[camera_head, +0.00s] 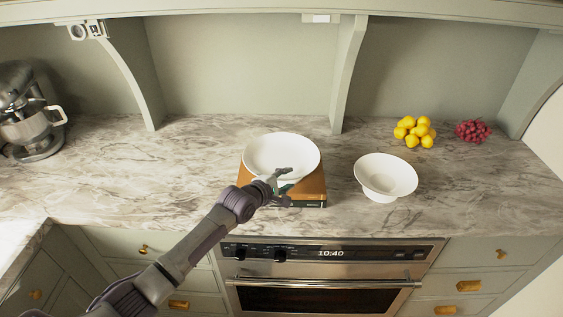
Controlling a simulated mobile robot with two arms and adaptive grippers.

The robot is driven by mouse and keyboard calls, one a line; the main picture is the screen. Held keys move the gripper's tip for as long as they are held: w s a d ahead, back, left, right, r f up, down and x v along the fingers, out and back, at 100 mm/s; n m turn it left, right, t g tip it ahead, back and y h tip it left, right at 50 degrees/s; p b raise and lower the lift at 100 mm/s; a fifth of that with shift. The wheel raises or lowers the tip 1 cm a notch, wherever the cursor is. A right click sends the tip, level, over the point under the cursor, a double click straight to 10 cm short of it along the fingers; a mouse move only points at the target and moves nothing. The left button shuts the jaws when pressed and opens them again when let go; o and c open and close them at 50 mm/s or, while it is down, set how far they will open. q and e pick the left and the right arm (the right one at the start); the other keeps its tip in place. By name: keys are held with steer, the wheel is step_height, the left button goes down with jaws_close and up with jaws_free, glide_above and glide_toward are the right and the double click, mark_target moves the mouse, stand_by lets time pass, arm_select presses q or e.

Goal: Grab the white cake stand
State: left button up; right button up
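The white cake stand (280,150) shows as a wide, shallow round white dish on a brown wooden block (312,187) on the marble counter. Its lower part is hidden by its rim and my gripper. My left gripper (286,187) is at the front edge of the stand, over the block, with its fingers apart. One finger overlaps the stand's front rim in the picture. I cannot tell whether it touches. Nothing is seen held between the fingers. My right gripper is not in view.
A white footed bowl (386,174) stands right of the block. Yellow fruit (414,131) and red grapes (473,131) lie at the back right. A stand mixer (30,115) is at the far left. An oven (325,280) is below the counter.

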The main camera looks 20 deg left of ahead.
arm_select(q)
jaws_close()
stand_by(0.4)
steer(key=shift+w+r, duration=0.1)
steer(key=shift+r, duration=0.1)
